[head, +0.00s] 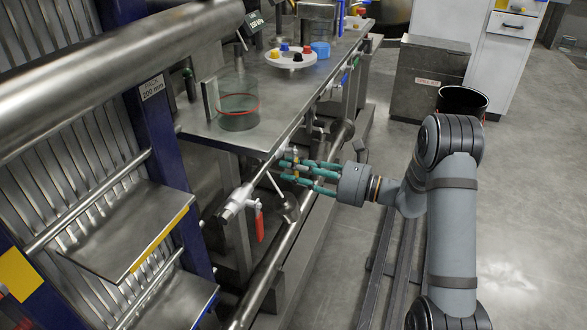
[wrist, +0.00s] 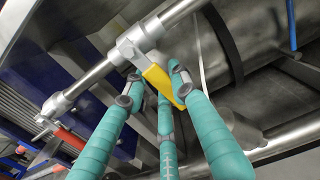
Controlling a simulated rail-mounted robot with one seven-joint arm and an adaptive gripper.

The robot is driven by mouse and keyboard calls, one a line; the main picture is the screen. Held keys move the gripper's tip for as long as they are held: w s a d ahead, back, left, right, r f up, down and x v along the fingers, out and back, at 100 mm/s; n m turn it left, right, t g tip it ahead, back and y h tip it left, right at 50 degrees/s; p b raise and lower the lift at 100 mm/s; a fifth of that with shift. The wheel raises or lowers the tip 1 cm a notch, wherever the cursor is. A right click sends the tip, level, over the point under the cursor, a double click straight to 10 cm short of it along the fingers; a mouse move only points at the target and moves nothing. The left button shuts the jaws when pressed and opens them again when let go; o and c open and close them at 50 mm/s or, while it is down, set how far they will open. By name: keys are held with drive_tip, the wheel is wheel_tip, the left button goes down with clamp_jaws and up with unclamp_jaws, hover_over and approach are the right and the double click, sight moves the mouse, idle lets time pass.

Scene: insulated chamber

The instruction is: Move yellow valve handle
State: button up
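The yellow valve handle (wrist: 160,83) hangs from a grey valve body on a metal pipe in the wrist view. My gripper (wrist: 154,88) has teal fingers spread around the handle, with one finger on the left, one in the middle behind or below it, and one on the right. The right finger is close to the handle's edge; I cannot tell whether they touch. The left finger stands apart from it. In the head view my gripper (head: 291,170) reaches in from the right, under the bench edge, and its fingers mostly hide the handle.
A red valve handle (head: 260,227) hangs nearer on the same pipe line. The steel bench (head: 200,120) above carries a glass vessel (head: 238,105) and a white disc (head: 290,60) with coloured knobs. A black bin (head: 462,101) stands behind my arm. Floor on the right is clear.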

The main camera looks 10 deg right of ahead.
clamp_jaws()
idle(0.3)
drive_tip(key=shift+s+a+r+m+p, duration=0.2)
drive_tip(key=shift+s+m+p, duration=0.05)
drive_tip(key=shift+m+p, duration=0.55)
drive_tip(key=shift+s+f, duration=0.1)
drive_tip(key=shift+f, duration=0.15)
drive_tip(key=shift+o, duration=1.6)
unclamp_jaws()
